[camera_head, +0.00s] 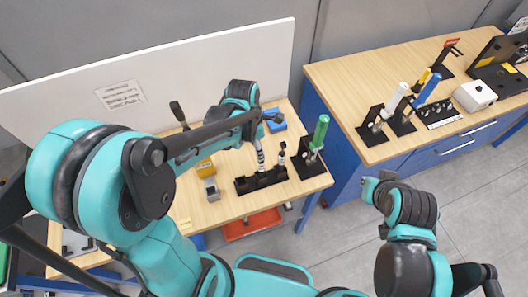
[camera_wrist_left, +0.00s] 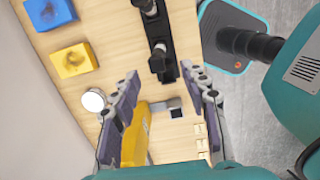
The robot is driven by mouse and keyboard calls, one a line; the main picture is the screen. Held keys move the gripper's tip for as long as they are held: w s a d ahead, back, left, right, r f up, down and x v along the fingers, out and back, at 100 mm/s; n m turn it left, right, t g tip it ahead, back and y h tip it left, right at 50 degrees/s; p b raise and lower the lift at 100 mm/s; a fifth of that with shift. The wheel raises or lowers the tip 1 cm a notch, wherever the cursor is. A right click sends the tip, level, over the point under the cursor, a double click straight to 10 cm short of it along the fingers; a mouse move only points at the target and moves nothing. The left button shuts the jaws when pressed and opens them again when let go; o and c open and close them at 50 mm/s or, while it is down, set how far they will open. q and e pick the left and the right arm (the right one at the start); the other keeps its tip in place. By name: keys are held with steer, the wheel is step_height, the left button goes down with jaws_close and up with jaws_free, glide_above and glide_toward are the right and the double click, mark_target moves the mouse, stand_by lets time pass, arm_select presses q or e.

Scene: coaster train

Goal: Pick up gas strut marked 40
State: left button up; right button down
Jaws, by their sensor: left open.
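A low black rack (camera_head: 262,181) stands on the left workbench. Two slim upright metal-and-black pieces, which look like gas struts, stand in it: one on the left (camera_head: 261,160) and one on the right (camera_head: 282,154). No number can be read on either. In the left wrist view the rack (camera_wrist_left: 167,38) is at the top, with a dark strut end (camera_wrist_left: 158,58) showing. My left gripper (camera_wrist_left: 163,98) is open and empty, with the rack beyond its fingertips. In the head view my arm hides much of it. My right arm shows at right, but its gripper cannot be made out.
A yellow-and-grey device (camera_head: 204,167) lies left of the rack. A green-handled tool (camera_head: 319,132) stands in a black holder at right. Blue (camera_wrist_left: 48,12) and yellow (camera_wrist_left: 73,61) blocks lie on the bench. A second bench (camera_head: 345,83) carries tools and a white box (camera_head: 474,96).

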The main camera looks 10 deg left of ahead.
mark_target(261, 167)
arm_select(q)
steer(key=shift+w+f, duration=0.8)
steer(key=shift+f, duration=0.15)
steer(key=shift+s+d+f+b, duration=0.25)
steer(key=shift+s+f+b, duration=0.05)
steer(key=shift+s+f, duration=0.35)
steer(key=f, duration=0.3)
steer(key=w+f, duration=0.1)
steer(key=shift+w+d+f, duration=0.1)
steer(key=shift+d+f, duration=0.25)
steer(key=shift+s, duration=0.25)
steer(key=shift+w, duration=0.1)
jaws_close()
